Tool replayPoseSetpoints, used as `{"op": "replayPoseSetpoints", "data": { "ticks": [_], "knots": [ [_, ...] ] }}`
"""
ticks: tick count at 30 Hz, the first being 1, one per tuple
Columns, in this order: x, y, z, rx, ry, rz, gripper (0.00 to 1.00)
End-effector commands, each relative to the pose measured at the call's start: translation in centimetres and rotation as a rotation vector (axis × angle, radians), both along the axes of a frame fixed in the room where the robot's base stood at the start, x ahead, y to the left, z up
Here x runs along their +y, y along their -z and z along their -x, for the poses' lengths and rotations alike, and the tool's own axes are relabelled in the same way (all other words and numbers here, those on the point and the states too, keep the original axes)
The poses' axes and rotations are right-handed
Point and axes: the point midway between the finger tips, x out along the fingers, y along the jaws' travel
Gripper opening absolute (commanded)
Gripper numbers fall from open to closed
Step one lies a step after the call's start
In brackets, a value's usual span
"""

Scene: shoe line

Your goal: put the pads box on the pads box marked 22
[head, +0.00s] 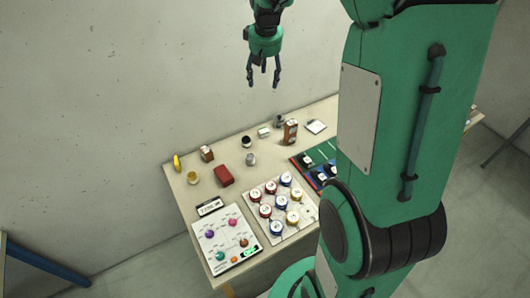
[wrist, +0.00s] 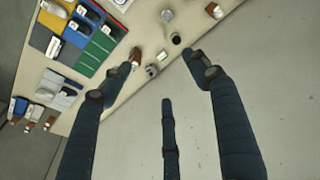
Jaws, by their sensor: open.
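My gripper (head: 263,82) is open and empty, fingers pointing down, high above the back of the table near the wall. Its three dark fingers spread in the wrist view (wrist: 160,72). No marking 22 is legible, so I cannot tell which items are the pads boxes. Box-like items on the table are a brown upright box (head: 290,131), a small white box (head: 264,132), a red box (head: 224,176) and a small brown box (head: 207,153). In the wrist view, a brown item (wrist: 135,55) stands beside one fingertip. My arm hides the table's right part in the head view.
The table (head: 183,205) also holds a control panel (head: 226,240), a board of round coloured pieces (head: 280,209) and a coloured tray (wrist: 50,42) with shoes. More small items (wrist: 62,95) stand at the table's far end in the wrist view. The wall (head: 100,110) is behind.

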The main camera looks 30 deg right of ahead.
Motion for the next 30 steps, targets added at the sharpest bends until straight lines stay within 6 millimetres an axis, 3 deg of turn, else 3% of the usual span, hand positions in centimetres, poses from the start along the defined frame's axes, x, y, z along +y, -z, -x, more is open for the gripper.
{"op": "replayPoseSetpoints", "data": {
  "ticks": [6, 15, 30],
  "knots": [
    [4.2, -3.9, 4.5, -0.044, -0.008, 0.004, 0.61],
    [9.2, -7.5, 11.1, -0.100, -0.015, 0.002, 0.61],
    [15.6, -9.8, 22.9, -0.193, -0.030, -0.013, 0.61]
  ]
}}
